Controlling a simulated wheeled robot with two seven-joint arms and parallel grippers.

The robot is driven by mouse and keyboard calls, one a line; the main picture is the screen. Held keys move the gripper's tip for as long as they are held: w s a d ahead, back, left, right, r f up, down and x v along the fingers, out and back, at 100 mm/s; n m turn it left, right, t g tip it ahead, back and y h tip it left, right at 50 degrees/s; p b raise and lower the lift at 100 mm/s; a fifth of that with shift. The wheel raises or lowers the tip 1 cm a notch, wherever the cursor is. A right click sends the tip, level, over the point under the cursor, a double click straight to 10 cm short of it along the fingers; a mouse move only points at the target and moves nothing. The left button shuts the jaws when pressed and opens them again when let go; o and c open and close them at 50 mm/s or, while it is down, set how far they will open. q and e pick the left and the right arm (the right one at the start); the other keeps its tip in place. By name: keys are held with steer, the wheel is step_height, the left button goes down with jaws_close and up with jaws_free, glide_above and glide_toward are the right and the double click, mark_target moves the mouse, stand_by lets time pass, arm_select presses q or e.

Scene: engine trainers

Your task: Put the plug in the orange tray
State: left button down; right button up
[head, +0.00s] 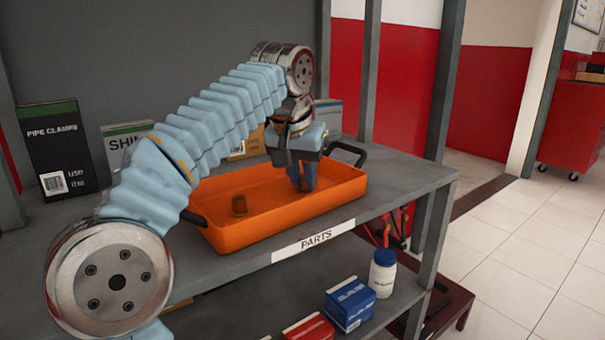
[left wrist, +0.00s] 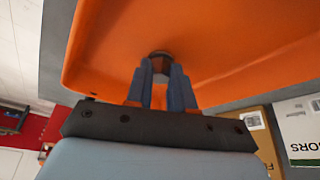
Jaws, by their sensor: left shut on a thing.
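The orange tray (head: 340,192) sits on the upper shelf and also fills much of the left wrist view (left wrist: 240,50). My left gripper (head: 303,186) reaches down inside the tray, toward its right end. Its blue fingers are shut on a small dark brown piece, the plug (left wrist: 160,60), which shows between the fingertips in the left wrist view. The fingers hide the plug in the head view. I cannot tell whether it touches the tray floor. My right gripper is not in view.
The tray has black handles, one at the back right (head: 346,152). Boxes, including a pipe clamps box (head: 58,150), stand behind it. A shelf upright (head: 446,80) rises at the right. A white bottle (head: 383,272) and small boxes stand on the lower shelf.

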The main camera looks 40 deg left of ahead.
arm_select(q)
steer(key=c, duration=1)
jaws_free()
steer(key=shift+r, duration=0.25)
steer(key=shift+p+v, duration=2.1)
steer(key=shift+v, duration=3.75)
